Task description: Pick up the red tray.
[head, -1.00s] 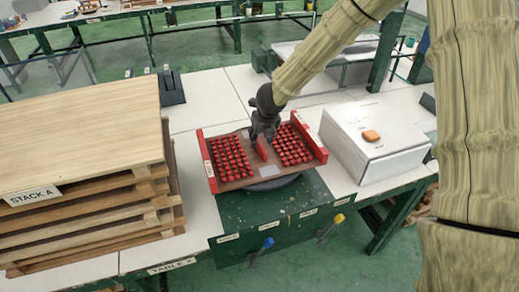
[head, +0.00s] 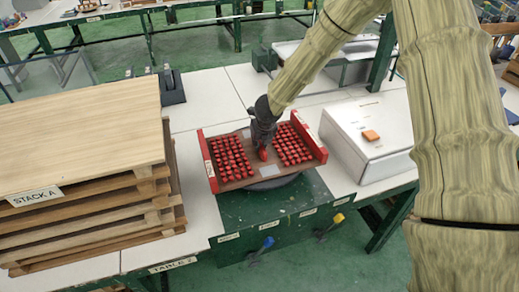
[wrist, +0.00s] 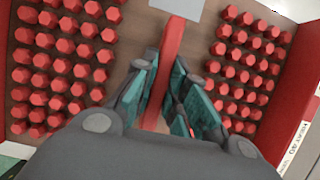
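Rows of red pegs fill both sides of the bar. My gripper (head: 263,152) reaches down over the middle of the tray. In the wrist view, its teal-padded fingers (wrist: 168,85) are drawn in on either side of the bar, with their tips against it. The lower part of the bar is hidden by my gripper.
A stack of wooden boards (head: 80,95) labelled STACK A stands close to the left of the tray. A white box (head: 372,155) with an orange button stands to the right. A dark holder (head: 170,88) stands behind left. Blue and yellow handles stick out from the green front panel (head: 235,240).

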